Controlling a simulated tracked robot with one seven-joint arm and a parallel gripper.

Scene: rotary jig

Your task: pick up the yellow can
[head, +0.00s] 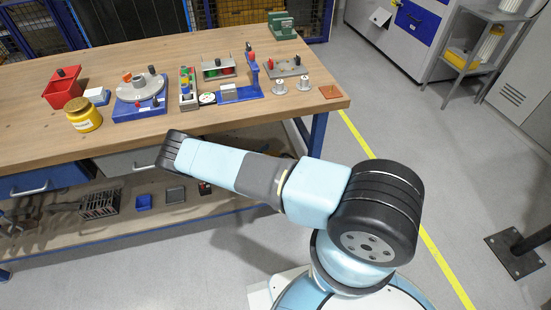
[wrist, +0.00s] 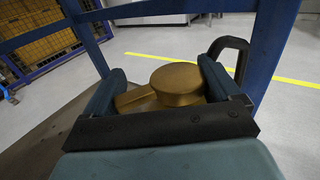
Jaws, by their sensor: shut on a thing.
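The yellow can (head: 83,116), with a gold-coloured lid and a pale label, stands upright on the wooden table near its front edge at the left in the head view. My gripper (head: 171,150) is at the table's front edge, to the right of the can and apart from it. In the wrist view my gripper (wrist: 162,72) is shut on a brass-coloured round thing (wrist: 178,82) with a flat top and a part sticking out to the left. My own arm hides this thing in the head view.
A red bin (head: 63,91) and a small blue-and-white box (head: 96,97) stand near the can. A blue rotary jig (head: 140,107) stands to the right, with several other fixtures beyond it. The table's front strip (head: 250,112) is partly clear. Drawers and a lower shelf lie below.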

